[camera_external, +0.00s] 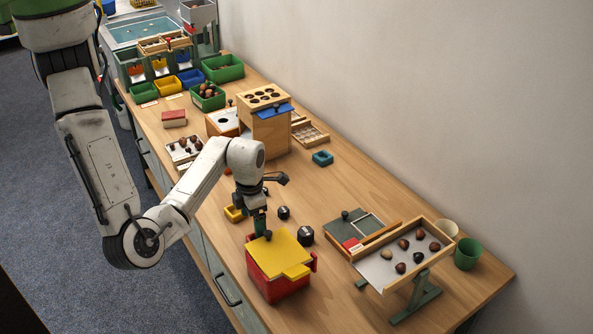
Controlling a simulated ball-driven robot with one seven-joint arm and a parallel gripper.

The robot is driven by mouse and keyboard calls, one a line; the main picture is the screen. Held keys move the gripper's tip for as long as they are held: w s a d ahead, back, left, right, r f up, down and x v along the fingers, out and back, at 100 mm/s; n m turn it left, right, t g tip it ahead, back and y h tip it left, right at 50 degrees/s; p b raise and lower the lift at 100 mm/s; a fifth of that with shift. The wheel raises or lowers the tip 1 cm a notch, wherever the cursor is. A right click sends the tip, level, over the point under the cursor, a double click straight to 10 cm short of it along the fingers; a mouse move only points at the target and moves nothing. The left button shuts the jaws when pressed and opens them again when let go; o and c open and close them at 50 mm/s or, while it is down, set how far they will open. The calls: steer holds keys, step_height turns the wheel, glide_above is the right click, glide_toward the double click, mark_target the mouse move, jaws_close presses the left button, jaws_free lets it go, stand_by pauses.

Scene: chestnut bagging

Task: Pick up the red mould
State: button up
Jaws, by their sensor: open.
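The largest red thing is a red box (279,288) with a side handle, near the table's front edge, under a flat yellow lid (280,252). I cannot tell for sure whether it is the red mould. A small red block (174,118) lies farther back, and a small red patch (352,244) shows by the tilted tray. My gripper (262,229) points down at the back left edge of the yellow lid. It is open, and nothing shows held in it. Its fingertips are small and partly hidden, and I cannot tell whether they touch the lid.
Small yellow (235,214) and blue (322,158) square pieces lie on the table. Two black knobbed pieces (306,235) stand close to the box. A tilted tray (378,270) with several chestnuts and a green cup (468,254) are at right. Table is clear right of the blue piece.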

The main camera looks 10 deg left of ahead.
steer(key=f, duration=0.7)
steer(key=shift+d+f, duration=0.1)
steer(key=shift+d, duration=0.1)
steer(key=c, duration=1.2)
